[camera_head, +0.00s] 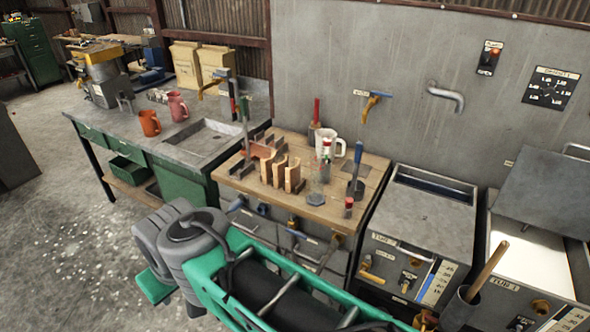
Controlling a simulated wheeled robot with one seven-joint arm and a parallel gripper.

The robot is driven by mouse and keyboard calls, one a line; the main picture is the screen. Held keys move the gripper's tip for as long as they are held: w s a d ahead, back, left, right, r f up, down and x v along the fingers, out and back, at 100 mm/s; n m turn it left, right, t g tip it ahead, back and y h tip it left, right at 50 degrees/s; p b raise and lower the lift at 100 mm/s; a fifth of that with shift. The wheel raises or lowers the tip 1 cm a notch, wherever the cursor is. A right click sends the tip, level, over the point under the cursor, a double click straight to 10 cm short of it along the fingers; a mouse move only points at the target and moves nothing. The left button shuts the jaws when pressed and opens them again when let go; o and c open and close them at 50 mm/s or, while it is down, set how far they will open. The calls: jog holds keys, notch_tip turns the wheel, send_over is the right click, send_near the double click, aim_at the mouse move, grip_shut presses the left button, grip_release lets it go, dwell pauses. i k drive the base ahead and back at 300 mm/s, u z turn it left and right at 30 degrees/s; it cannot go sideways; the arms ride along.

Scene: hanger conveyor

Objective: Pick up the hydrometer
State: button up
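I cannot pick out the hydrometer for certain. A clear, slim glass vessel (325,165) with a red and dark top stands on the wooden bench top (318,211), in front of a white jug (330,143). A short dark item with a red top (348,208) stands near the bench's front right edge. Either is too small to identify. Grey and green parts of what looks like my own arm fill the lower middle of the view, in front of the bench. I cannot make out gripper fingers there.
Copper-coloured curved pieces in a dark rack (292,176) stand on the bench's left half. Two metal tank units (420,222) adjoin on the right. A sink counter (190,148) with two reddish mugs (150,123) is left. Floor at left is clear.

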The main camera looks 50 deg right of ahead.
aim_at(327, 142)
jog(key=z, duration=0.25)
jog(key=i, duration=0.75)
jog(key=z, duration=1.15)
jog(key=i, duration=0.85)
jog(key=z, duration=0.15)
